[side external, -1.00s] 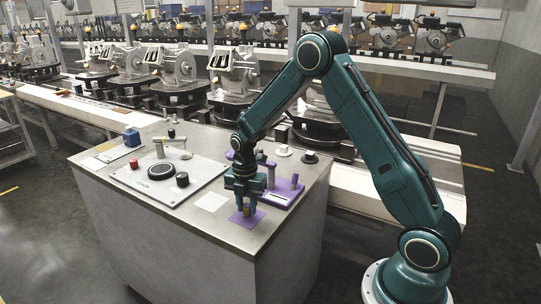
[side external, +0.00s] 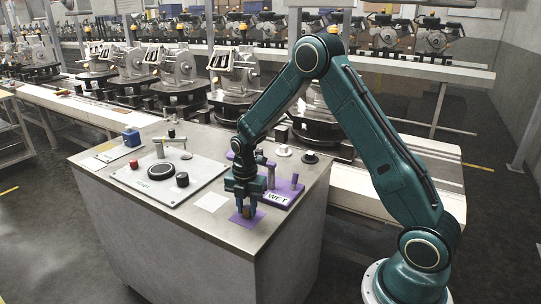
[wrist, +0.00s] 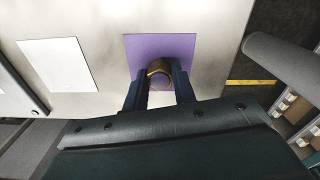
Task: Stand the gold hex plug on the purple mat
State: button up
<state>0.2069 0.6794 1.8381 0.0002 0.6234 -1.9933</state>
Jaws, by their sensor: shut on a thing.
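The gold hex plug (wrist: 158,69) is between the fingers of my gripper (wrist: 160,88) in the wrist view. My gripper is shut on it and points down over the purple mat (wrist: 178,44). In the side view my gripper (side external: 245,210) is low over the purple mat (side external: 238,219), near the front edge of the grey bench. The plug looks upright, at or just above the mat. The fingers hide most of it, and I cannot tell whether its base touches the mat.
A white square (side external: 211,202) lies left of the mat. A purple fixture marked WET (side external: 290,189) stands close behind and right of my gripper. A white panel with a black dial (side external: 161,171) is farther left. The bench edge is close to the mat.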

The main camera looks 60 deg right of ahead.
aim_at(247, 208)
jog(key=shift+f, duration=0.2)
jog(key=o, duration=1.1)
notch_tip(247, 208, up, 14)
jog(key=shift+f, duration=0.1)
